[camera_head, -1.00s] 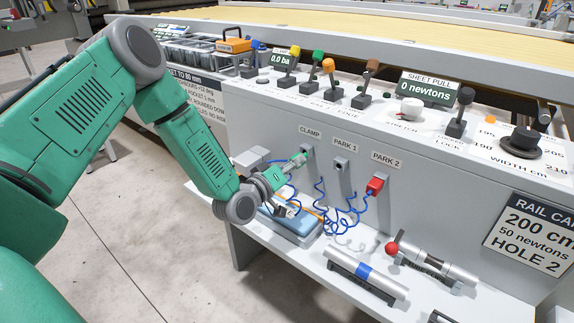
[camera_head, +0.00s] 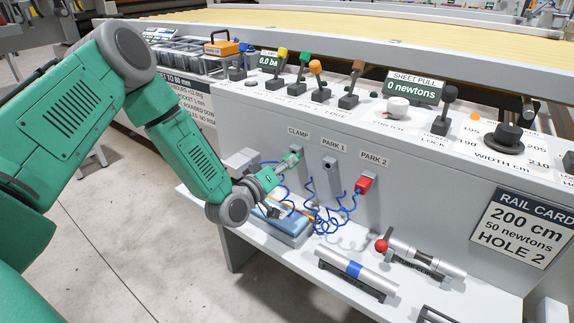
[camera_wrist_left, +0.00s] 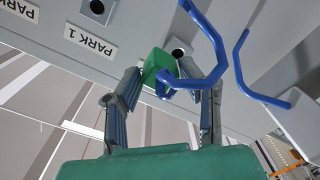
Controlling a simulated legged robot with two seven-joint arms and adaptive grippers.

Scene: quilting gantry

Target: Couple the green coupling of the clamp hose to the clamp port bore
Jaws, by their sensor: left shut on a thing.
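My left gripper (camera_head: 281,166) is shut on the green coupling (camera_head: 290,160) of the clamp hose, just in front of the port under the CLAMP label. In the left wrist view the green coupling (camera_wrist_left: 156,66) sits between the two fingers (camera_wrist_left: 166,88). The dark clamp port bore (camera_wrist_left: 179,50) shows uncovered beyond it, a little up and right of the coupling, so the two look apart. The blue clamp hose (camera_wrist_left: 208,40) bends out beside the coupling and hangs in coils in the head view (camera_head: 314,215). My right gripper is not in view.
The PARK 1 port (camera_head: 329,165) looks empty. A red coupling (camera_head: 363,184) sits at PARK 2. Levers and knobs line the panel top (camera_head: 400,108).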

